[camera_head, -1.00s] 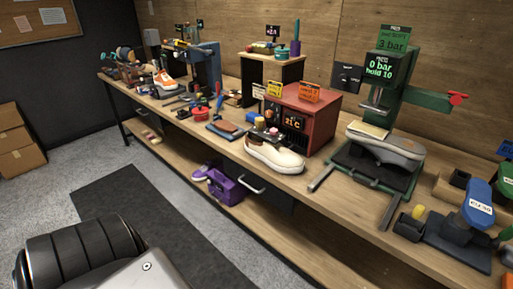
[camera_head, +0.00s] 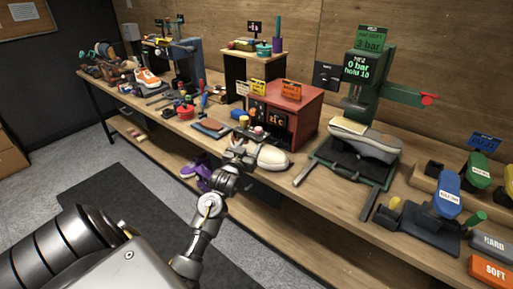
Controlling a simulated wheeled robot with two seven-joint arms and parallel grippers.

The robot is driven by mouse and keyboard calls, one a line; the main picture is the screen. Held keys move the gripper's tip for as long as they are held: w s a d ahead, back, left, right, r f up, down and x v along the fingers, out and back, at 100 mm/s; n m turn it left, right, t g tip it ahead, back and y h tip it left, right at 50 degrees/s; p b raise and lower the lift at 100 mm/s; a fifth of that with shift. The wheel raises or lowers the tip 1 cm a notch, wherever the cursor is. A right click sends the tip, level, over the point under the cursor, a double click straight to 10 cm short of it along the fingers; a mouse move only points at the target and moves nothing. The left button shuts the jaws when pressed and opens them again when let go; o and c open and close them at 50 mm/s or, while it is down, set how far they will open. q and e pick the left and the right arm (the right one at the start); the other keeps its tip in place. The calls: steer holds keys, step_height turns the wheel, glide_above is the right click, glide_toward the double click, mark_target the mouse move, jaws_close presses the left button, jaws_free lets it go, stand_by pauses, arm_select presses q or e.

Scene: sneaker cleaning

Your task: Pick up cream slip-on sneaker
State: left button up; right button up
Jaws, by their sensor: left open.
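The cream slip-on sneaker (camera_head: 273,158) lies on the workbench in front of the red heater box, near the bench's front edge. Its rounded toe end at the right shows; its left part is hidden behind my gripper. My left gripper (camera_head: 242,152) is at the left end of the sneaker, with its jaws open. Whether the fingers touch the shoe or straddle it I cannot tell. My right gripper is not in view.
A red box with a digital display (camera_head: 285,112) stands right behind the sneaker. A green press (camera_head: 372,90) holding a grey shoe (camera_head: 365,143) stands to the right. A brown pad (camera_head: 211,127) lies to the left. Purple shoes (camera_head: 197,168) are on the lower shelf.

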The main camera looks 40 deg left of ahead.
mark_target(257, 132)
arm_select(q)
steer(key=x, duration=0.3)
steer(key=p+x, duration=0.1)
steer(key=x, duration=0.1)
steer(key=shift+w+a+r, duration=0.2)
steer(key=shift+w, duration=0.15)
steer(key=shift+r, duration=0.15)
steer(key=p+x, duration=0.1)
steer(key=x, duration=0.3)
steer(key=shift+w+a+r, duration=0.1)
steer(key=shift+w+r, duration=0.05)
steer(key=shift+w, duration=0.05)
steer(key=shift+w+a, duration=0.1)
steer(key=shift+w, duration=0.2)
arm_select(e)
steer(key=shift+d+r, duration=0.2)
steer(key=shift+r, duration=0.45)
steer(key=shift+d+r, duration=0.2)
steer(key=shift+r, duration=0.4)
